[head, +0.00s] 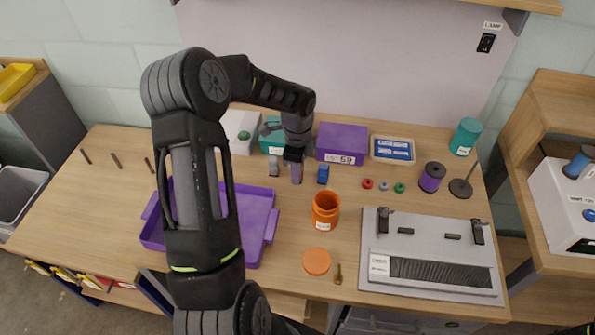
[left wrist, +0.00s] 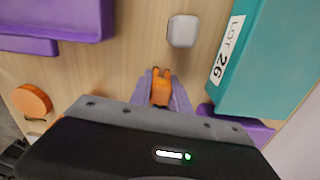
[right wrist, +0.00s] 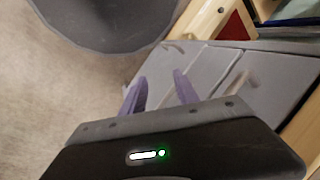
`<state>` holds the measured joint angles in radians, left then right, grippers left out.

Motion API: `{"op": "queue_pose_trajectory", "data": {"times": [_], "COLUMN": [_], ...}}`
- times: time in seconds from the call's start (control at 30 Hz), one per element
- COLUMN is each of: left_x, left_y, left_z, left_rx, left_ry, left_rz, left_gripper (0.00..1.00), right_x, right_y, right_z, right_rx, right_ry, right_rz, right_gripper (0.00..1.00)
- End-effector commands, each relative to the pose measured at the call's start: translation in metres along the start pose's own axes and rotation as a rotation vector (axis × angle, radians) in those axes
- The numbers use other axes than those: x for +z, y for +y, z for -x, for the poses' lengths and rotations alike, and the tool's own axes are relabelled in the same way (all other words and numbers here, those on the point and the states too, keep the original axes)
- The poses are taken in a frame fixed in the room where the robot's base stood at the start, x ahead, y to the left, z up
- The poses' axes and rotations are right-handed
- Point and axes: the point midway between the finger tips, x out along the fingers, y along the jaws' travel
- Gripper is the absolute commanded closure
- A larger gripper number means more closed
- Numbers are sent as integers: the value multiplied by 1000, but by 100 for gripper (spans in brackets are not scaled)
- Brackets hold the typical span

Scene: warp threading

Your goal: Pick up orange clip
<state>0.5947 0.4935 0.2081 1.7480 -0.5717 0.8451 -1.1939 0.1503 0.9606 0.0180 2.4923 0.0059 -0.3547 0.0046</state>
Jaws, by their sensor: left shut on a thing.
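The orange clip (left wrist: 161,87) shows in the left wrist view between the purple fingertips of my left gripper (left wrist: 162,84), which is shut on it. In the head view my left gripper (head: 296,172) points down at the back middle of the table, and its fingers hide the clip. My right gripper (right wrist: 160,92) is open and empty, away from the table over the floor and grey drawers.
A purple tray (head: 262,222) is at front left, partly behind my left arm. An orange cup (head: 325,208) stands in front of the gripper. Teal (head: 272,142) and purple (head: 342,140) boxes stand behind it. A grey loom (head: 430,230) sits at right.

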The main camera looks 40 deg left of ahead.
Motion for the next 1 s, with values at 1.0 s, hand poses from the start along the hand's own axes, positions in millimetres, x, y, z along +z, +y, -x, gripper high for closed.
{"op": "queue_pose_trajectory", "data": {"times": [1.0], "left_x": [0], "left_y": [-1], "left_z": [57], "left_rx": [-6], "left_ry": [-1], "left_rz": [1], "left_gripper": [100], "right_x": [-1], "right_y": [3], "right_z": [-10], "right_rx": [-3], "right_ry": [3], "right_rz": [2], "right_gripper": [64]}}
